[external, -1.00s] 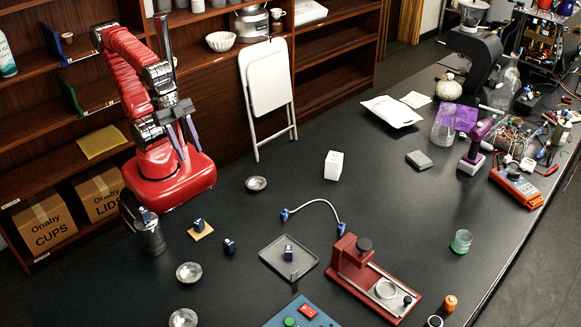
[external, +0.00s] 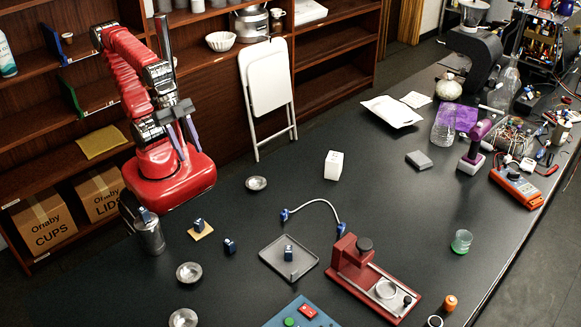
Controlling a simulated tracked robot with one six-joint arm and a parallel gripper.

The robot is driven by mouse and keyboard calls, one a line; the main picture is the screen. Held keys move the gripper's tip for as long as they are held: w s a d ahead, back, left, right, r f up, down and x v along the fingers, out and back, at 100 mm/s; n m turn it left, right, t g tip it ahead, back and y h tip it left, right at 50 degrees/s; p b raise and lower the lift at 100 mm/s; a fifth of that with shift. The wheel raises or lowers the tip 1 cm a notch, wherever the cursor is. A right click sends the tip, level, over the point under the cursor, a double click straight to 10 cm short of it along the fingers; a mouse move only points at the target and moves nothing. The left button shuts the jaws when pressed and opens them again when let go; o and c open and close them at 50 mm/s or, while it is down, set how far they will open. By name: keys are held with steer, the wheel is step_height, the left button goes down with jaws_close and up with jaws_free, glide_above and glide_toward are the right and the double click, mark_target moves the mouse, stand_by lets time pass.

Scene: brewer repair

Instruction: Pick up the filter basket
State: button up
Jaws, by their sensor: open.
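My gripper (external: 184,138) is open and empty, with its two purple-grey fingers pointing down in front of my red base, above the table. Several small round metal dishes lie on the dark table: one (external: 256,183) right of my base, one (external: 189,272) lower left, and one (external: 183,318) at the bottom edge. A metal ring (external: 386,289) sits on the red fixture (external: 352,262). I cannot tell which of these round metal things is the filter basket. My gripper is apart from all of them.
A metal canister (external: 150,235) stands by my base. A grey tray (external: 270,259) holds a small blue part; a curved cable (external: 318,201) lies behind it. A white box (external: 334,164) stands farther back. Shelves (external: 60,60) line the back.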

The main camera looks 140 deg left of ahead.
steer(key=shift+o, duration=0.2)
steer(key=o, duration=0.8)
steer(key=shift+a, duration=0.1)
steer(key=w+a+g, duration=0.1)
steer(key=w+a, duration=0.3)
steer(key=w+a+n+g, duration=0.1)
steer(key=w+a, duration=0.3)
steer(key=a, duration=0.1)
steer(key=w+a+r+n+g, duration=0.1)
steer(key=w+a+g, duration=0.1)
steer(key=w+a, duration=0.3)
steer(key=shift+a, duration=0.15)
